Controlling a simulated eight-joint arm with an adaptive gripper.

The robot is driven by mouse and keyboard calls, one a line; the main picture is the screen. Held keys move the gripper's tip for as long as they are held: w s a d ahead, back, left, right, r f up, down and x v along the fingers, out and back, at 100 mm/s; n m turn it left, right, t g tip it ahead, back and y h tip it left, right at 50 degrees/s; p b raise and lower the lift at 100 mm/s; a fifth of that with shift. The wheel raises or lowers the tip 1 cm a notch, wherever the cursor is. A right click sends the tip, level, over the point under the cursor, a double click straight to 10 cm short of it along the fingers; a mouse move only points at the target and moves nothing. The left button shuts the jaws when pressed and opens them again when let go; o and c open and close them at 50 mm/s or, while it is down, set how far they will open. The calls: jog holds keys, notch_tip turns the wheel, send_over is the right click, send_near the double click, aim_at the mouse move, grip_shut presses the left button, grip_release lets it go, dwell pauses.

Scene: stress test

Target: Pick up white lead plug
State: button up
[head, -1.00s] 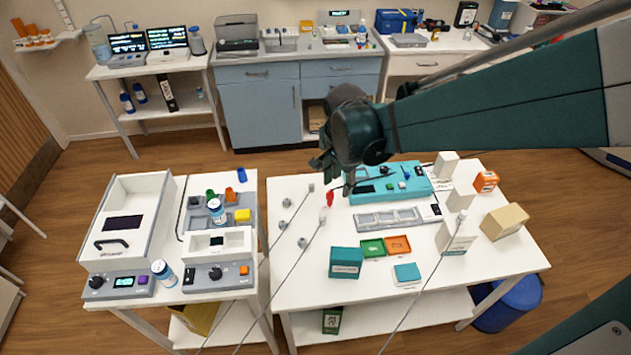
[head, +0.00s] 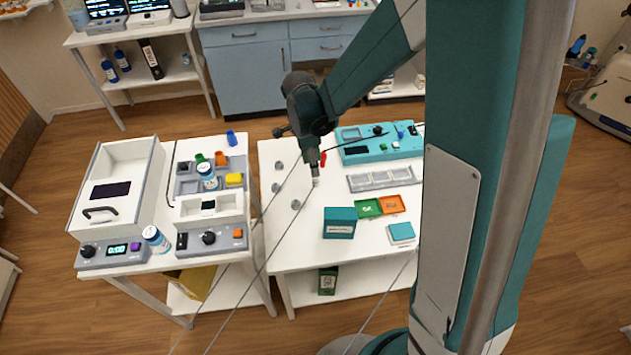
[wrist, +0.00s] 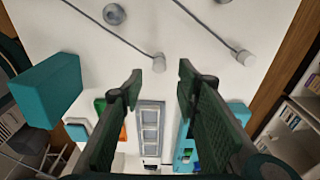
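The white lead plug (head: 315,182) is a small pale cylinder on a thin grey cable, on the white table top. In the wrist view the plug (wrist: 159,63) shows just beyond the gap between my fingertips, closer to the left one. My gripper (wrist: 160,82) is open, with nothing between its fingers. In the head view my gripper (head: 314,167) points down at the plug, seemingly just above it. A second pale plug (wrist: 245,57) with its own cable lies to the right in the wrist view.
Several grey round pieces (head: 296,204) sit left of the plug. A teal box (head: 339,222), green tray (head: 368,207), orange tray (head: 391,204) and teal device (head: 376,150) stand to the right. Cables cross the front of the table. My arm hides the table's right side.

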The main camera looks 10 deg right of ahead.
aim_at(316, 180)
jog(key=shift+f, duration=0.3)
jog(key=shift+d+f, duration=0.1)
jog(key=shift+f, duration=1.1)
jog(key=shift+d+f+b, duration=0.15)
jog(key=shift+f+b, duration=0.15)
jog(key=shift+f, duration=1)
jog(key=shift+d+f+b, duration=0.1)
jog(key=shift+f+b, duration=0.15)
jog(key=shift+f, duration=1)
jog(key=c, duration=0.9)
